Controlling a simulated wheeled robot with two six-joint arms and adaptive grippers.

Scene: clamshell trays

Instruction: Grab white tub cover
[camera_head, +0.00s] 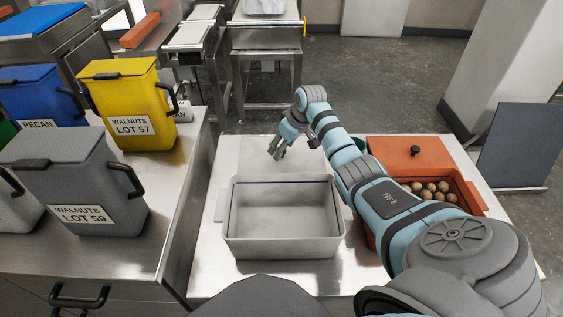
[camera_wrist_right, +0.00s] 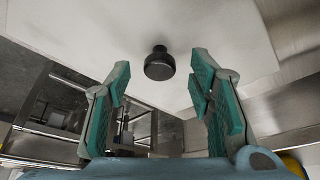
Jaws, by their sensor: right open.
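The white tub cover (camera_wrist_right: 215,25) fills the upper part of the right wrist view, a pale flat lid with a round black knob (camera_wrist_right: 159,66). In the head view the cover (camera_head: 250,152) appears as a pale flat patch behind the white tub, its knob not clear there. My right gripper (camera_head: 279,150) is over that area. In the wrist view the open fingers of the right gripper (camera_wrist_right: 160,78) stand on either side of the knob, with gaps and nothing held. The white tub (camera_head: 283,247) is uncovered and looks empty. My left gripper is not in view.
My right arm passes between the tubs. At left, a counter holds yellow (camera_head: 130,95), grey (camera_head: 70,175) and blue (camera_head: 40,100) bins.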

